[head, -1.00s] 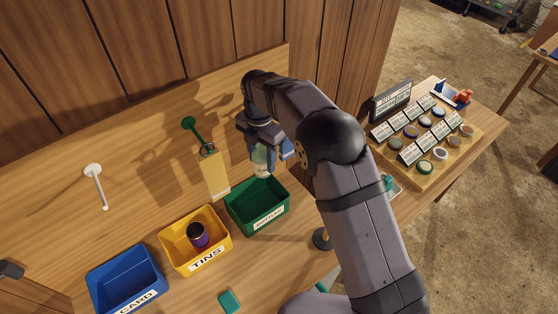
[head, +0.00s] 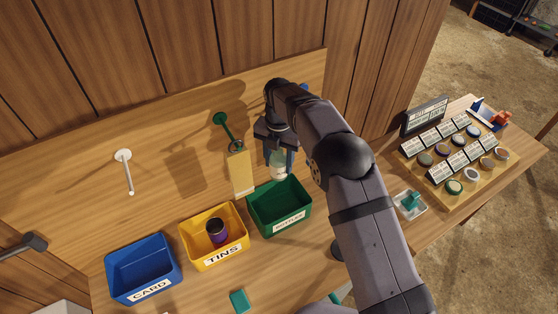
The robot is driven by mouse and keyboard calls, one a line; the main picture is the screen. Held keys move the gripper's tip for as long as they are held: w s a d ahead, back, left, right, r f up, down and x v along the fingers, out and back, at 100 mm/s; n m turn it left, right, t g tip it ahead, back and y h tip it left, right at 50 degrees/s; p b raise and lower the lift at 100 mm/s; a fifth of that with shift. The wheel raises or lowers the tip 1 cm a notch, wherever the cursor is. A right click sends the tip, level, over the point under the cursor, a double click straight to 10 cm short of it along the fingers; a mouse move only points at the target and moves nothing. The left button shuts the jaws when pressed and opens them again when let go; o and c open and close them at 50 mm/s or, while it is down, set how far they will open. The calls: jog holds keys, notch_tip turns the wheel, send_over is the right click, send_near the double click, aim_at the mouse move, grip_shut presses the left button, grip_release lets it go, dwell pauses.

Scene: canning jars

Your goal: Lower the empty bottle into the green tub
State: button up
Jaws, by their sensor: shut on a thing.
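The empty bottle (head: 278,166), pale and greenish with a light label, hangs upright in my gripper (head: 277,146). My gripper points down and is shut on the bottle's upper part, which the fingers partly hide. The green tub (head: 262,215) stands on the bench just below, with a white label on its front. The bottle is over the back part of the tub. Its lower end appears near the level of the back rim; I cannot tell whether it is inside.
A yellow TINS tub (head: 194,243) holding a dark purple tin (head: 216,231) and a blue CARD tub (head: 112,278) stand to the left.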

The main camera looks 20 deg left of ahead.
notch_tip(320, 180, down, 9)
jog(key=b, duration=0.5)
jog(key=shift+r+b, duration=0.15)
jog(key=shift+b, duration=0.15)
dwell(0.5)
notch_tip(320, 180, down, 10)
jog(key=b, duration=0.6)
jog(key=shift+f, duration=0.25)
dwell(1.1)
jog(key=shift+f+b, duration=1.6)
jog(key=shift+f, duration=0.55)
dwell(1.7)
